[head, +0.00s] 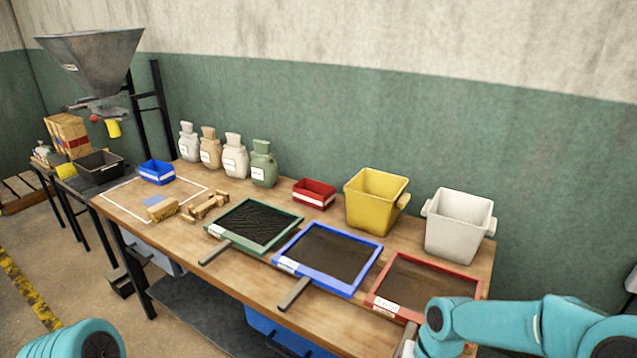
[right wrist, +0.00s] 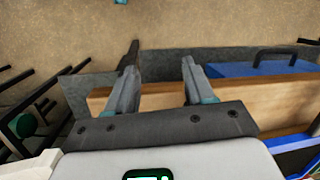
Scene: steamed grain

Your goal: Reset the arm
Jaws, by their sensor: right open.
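My right arm comes in from the right in the head view, low over the red-framed tray (head: 377,306) at the table's right end. Its gripper is mostly hidden there. In the right wrist view my right gripper (right wrist: 158,85) is open, its two fingers apart with nothing between them. The wooden table edge (right wrist: 245,103) lies beyond the fingers. Only a teal part of my left arm shows at the bottom left of the head view; the left gripper is out of view.
The table (head: 190,232) holds a green-framed tray (head: 293,226), a blue-framed tray (head: 352,290), a yellow bin (head: 375,205), a white bin (head: 458,228), a red box (head: 314,196), a blue box (head: 157,175) and several sacks along the back. A metal hopper (head: 95,62) stands at the far left.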

